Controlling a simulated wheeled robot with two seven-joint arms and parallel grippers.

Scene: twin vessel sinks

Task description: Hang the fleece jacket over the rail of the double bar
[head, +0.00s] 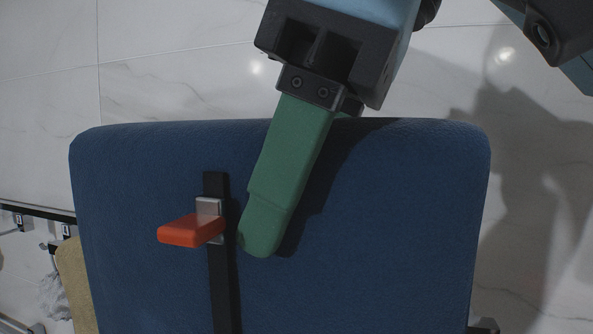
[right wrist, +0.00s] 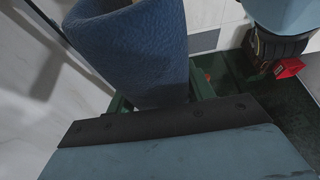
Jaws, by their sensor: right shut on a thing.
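The fleece jacket (head: 390,220) is a broad, dark blue textured panel with a rounded upper edge. A black zip strip with a silver slider and an orange pull (head: 190,230) runs down its front. My right gripper (head: 285,185) comes in from the top, one green finger lying over the jacket's front. It is shut on the jacket. In the right wrist view the blue jacket (right wrist: 135,50) rises from between green finger parts. A black body with a red piece (right wrist: 288,68), apparently my left gripper, shows at right there; its jaws are unclear. I cannot make out the double bar clearly.
A dark rail with metal fittings (head: 35,211) runs in at the left edge. A tan piece (head: 76,275) and a grey crumpled piece (head: 53,298) show beside the jacket's left side. A small metal part (head: 484,326) shows at bottom right. Pale marbled tiles lie behind.

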